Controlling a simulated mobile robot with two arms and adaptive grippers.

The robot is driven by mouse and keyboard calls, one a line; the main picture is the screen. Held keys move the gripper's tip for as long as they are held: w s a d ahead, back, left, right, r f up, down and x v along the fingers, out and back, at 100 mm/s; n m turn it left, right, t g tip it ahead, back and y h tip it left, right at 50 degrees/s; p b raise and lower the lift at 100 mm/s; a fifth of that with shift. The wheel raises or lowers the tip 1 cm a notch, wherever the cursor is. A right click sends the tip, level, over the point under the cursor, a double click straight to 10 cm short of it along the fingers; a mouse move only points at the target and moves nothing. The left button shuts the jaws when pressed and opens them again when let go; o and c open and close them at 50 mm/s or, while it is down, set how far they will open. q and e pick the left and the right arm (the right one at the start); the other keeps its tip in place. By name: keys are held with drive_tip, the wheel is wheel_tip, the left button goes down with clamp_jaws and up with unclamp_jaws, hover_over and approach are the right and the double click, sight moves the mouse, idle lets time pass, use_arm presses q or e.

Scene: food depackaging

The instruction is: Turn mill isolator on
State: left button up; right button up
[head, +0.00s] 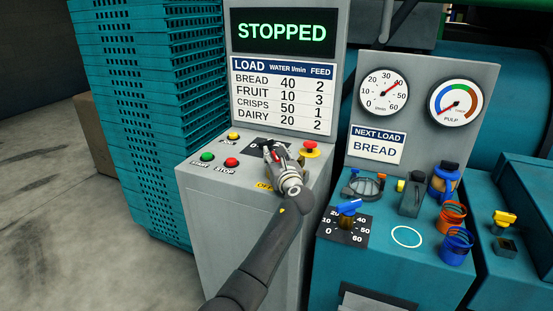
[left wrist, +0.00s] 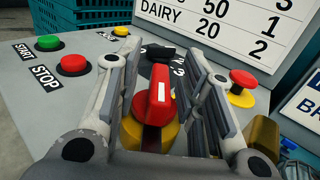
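The mill isolator is a red handle (left wrist: 158,98) on a yellow base on the grey control cabinet. In the left wrist view the handle points away from me, toward the black feed selector (left wrist: 160,52). My left gripper (head: 272,150) is over the cabinet top, and its fingers also show in the left wrist view (left wrist: 163,62). They are open, one on each side of the red handle, with a visible gap on both sides. My right gripper is not in view.
A green start button (head: 207,156), red stop button (head: 231,162) and red emergency stop (head: 309,147) sit close around the gripper. The display (head: 283,32) reads STOPPED. Teal stacked crates (head: 150,100) stand left; a teal machine (head: 390,265) stands right.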

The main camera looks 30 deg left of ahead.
use_arm(q)
drive_tip(key=v, duration=1.2)
drive_tip(key=shift+c, duration=0.4)
